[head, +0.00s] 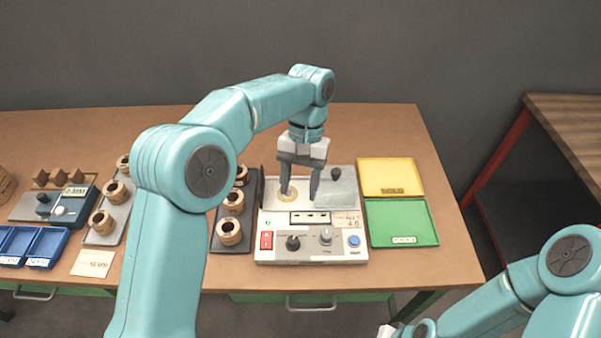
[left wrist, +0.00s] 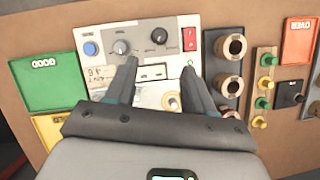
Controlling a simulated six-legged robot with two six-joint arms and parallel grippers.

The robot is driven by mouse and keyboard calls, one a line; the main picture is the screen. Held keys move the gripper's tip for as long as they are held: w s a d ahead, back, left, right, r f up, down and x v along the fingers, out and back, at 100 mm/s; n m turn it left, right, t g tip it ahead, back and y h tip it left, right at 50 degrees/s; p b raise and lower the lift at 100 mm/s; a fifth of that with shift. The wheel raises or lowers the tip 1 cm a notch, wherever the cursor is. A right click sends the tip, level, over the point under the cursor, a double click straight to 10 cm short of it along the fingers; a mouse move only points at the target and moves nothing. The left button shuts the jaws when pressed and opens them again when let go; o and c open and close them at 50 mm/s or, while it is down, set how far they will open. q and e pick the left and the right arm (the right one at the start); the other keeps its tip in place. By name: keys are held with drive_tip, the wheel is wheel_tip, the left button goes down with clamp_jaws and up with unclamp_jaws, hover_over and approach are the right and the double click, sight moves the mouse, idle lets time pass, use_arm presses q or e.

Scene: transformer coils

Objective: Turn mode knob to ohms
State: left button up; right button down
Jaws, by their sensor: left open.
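A white tester (head: 313,249) stands on the table. Its front panel has a red switch (head: 266,240), a black knob (head: 293,243), a grey knob (head: 326,237) and a blue button (head: 354,241). The left wrist view shows the black knob (left wrist: 160,36) and the grey knob (left wrist: 121,46); the labels are too small to read. I cannot tell which is the mode knob. My left gripper (head: 299,196) is open and empty, pointing down over the tester behind the knobs, apart from both. My right arm enters at the lower right; its fingers are out of view.
A yellow tray (head: 390,160) and a green tray (head: 430,240) lie right of the tester. A blue tray (head: 48,245) lies farther left. A grey plate (head: 336,195) rises on the tester's back right.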

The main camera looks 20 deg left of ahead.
use_arm(q)
drive_tip(key=v, duration=0.2)
drive_tip(key=shift+w+r, duration=0.15)
drive_tip(key=shift+r, duration=0.05)
idle(0.4)
